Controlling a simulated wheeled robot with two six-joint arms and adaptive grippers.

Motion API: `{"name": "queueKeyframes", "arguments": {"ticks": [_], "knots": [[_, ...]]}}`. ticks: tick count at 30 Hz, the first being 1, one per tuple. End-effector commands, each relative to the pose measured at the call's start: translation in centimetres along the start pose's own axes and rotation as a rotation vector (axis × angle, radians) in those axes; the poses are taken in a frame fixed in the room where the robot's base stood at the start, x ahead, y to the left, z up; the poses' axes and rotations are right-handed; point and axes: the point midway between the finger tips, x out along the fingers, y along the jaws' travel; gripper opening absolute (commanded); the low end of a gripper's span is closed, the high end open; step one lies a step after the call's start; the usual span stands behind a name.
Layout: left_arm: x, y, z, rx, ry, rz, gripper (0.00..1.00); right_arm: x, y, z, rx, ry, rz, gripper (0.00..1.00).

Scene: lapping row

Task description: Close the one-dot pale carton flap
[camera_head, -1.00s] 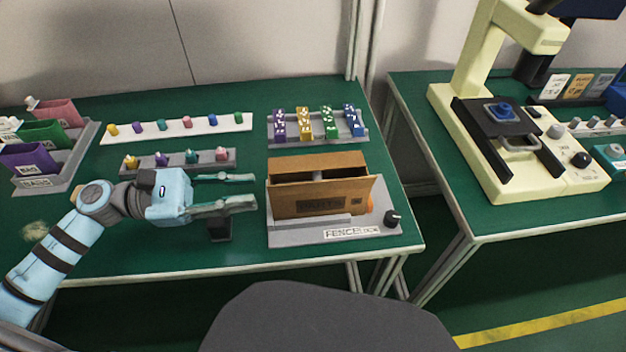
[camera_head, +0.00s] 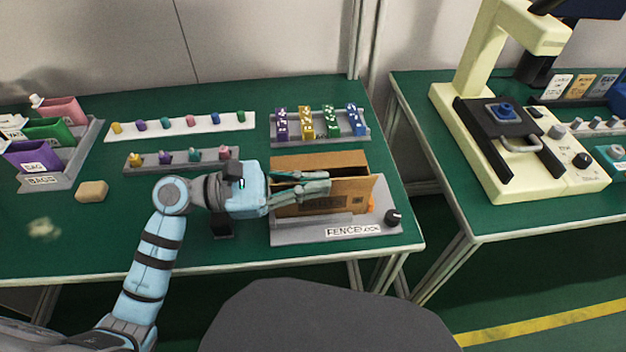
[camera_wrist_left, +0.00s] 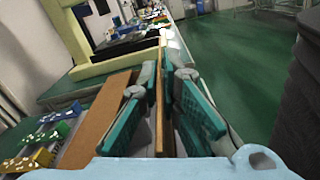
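A brown open-topped carton (camera_head: 352,194) stands in the grey fence fixture (camera_head: 290,234) on the near bench. Its front panel leans outward and its back panel stands higher. No dot mark is readable on it. My left gripper (camera_head: 329,181) reaches over the carton from the left, its fingers partly covering the front panel. In the left wrist view, the two teal-padded fingers (camera_wrist_left: 163,74) are apart, on either side of a thin brown panel (camera_wrist_left: 160,105); a gap shows around it. A second brown panel (camera_wrist_left: 92,122) lies to the left. My right gripper is out of view.
A black knob (camera_head: 393,217) sits at the fixture's right corner. Racks of coloured blocks (camera_head: 318,137) and small pegs (camera_head: 180,169) stand behind. A tan block (camera_head: 91,191) lies at left. The bench front is mostly clear. A cream machine (camera_head: 457,120) stands on the right bench.

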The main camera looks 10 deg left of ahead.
Motion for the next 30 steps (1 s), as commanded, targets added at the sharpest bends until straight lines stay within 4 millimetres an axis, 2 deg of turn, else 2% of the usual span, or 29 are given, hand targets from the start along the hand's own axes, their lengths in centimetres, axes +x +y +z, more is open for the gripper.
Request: {"name": "queueKeyframes", "arguments": {"ticks": [14,23,30], "knots": [[0.0,0.1,0.0,-0.041,0.000,0.000,0.00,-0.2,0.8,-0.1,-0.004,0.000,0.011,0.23],[0.0,0.7,0.1,-0.216,0.001,0.000,0.00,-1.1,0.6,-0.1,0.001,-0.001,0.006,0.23],[0.0,1.3,0.0,-0.397,0.001,0.001,0.00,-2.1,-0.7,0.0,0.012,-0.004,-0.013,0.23]]}}
